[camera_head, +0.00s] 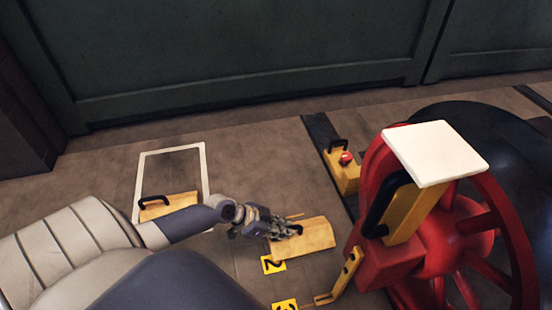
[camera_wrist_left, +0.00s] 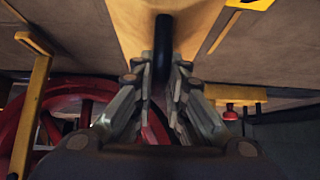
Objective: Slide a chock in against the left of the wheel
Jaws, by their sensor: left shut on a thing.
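My left gripper (camera_head: 282,229) is shut on the black handle of a wooden chock (camera_head: 312,237). In the left wrist view, the fingers (camera_wrist_left: 162,70) sit on both sides of the handle, with the chock (camera_wrist_left: 125,25) beyond. The chock is left of the red spoked wheel (camera_head: 375,160), with a gap of floor between them in the head view. I cannot tell whether the chock touches the floor. The wheel also shows in the left wrist view (camera_wrist_left: 65,100). My right gripper is not in view.
A second chock (camera_head: 170,205) with a black handle lies in a white floor outline (camera_head: 205,165). A yellow box with a red button (camera_head: 345,175) stands by the dark rail (camera_head: 318,128). A yellow bracket (camera_head: 348,272) stands right of the held chock.

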